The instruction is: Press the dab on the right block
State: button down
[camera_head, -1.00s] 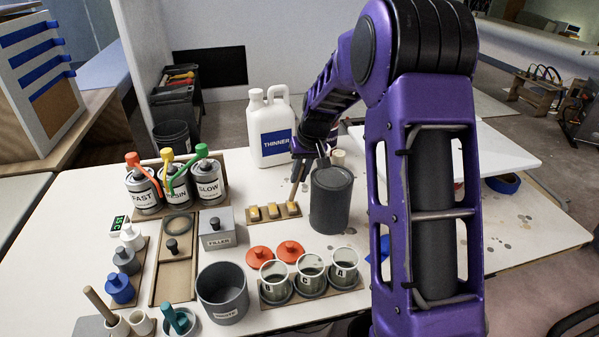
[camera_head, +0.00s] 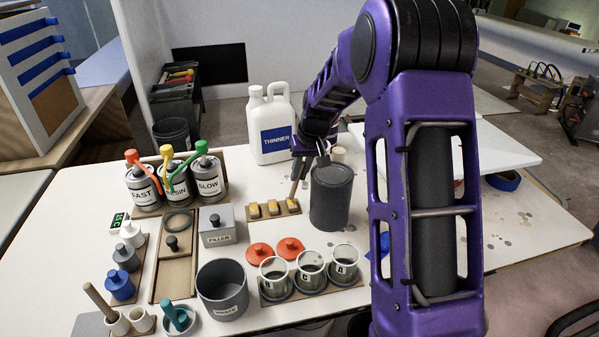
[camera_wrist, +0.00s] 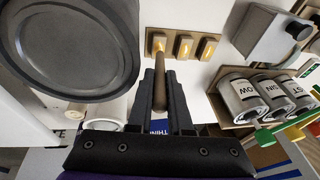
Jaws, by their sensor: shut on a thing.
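Three small blocks with yellow-orange dabs stand in a row on a wooden strip (camera_head: 272,217), left of the dark grey can. The right block (camera_head: 292,206) is the leftmost of the row in the wrist view (camera_wrist: 158,42), where the picture is turned around. My gripper (camera_head: 299,170) is shut on a brown stick (camera_wrist: 159,92), between its two dark fingers (camera_wrist: 160,76). The stick points down at the right block, and its tip overlaps the lower edge of the dab. I cannot tell whether it touches or presses it.
The dark grey can (camera_head: 330,200) stands close to the right of my gripper. The white thinner jug (camera_head: 270,125) is behind it. Three labelled cups (camera_head: 310,268) and red lids (camera_head: 290,248) are in front.

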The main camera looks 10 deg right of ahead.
jog(key=shift+f+b, duration=0.35)
jog(key=shift+f, duration=0.3)
dwell(1.2)
